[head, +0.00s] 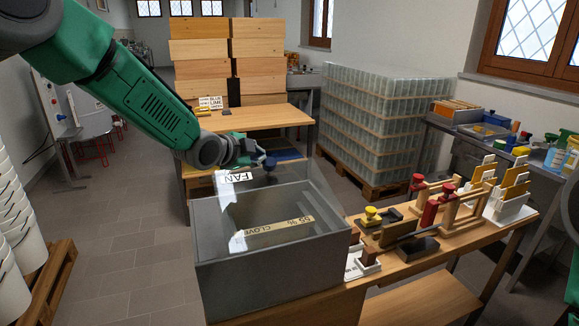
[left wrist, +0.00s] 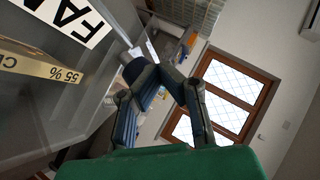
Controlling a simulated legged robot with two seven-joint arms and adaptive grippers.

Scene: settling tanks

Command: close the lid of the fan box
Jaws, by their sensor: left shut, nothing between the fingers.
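The fan box (head: 270,278) is a grey open-topped box on the wooden bench. Its clear lid (head: 318,192) appears raised and tilted above the box; its exact angle is hard to read through the clear sheet. The white FAN label (head: 236,176) is at the far side, and it also shows in the left wrist view (left wrist: 76,17). A dark round knob (head: 270,163) is by the label. My left gripper (head: 254,158) is shut and empty beside the knob; I cannot tell whether they touch. In the left wrist view, its fingers (left wrist: 158,75) are close to the knob. My right gripper is out of view.
A pale strip marked 55 % clove (head: 278,230) shows through the clear sheet. Wooden stands with red and yellow knobs (head: 420,205) crowd the bench to the right. Behind are stacked wooden boxes (head: 228,62) and a pallet of glass jars (head: 385,120).

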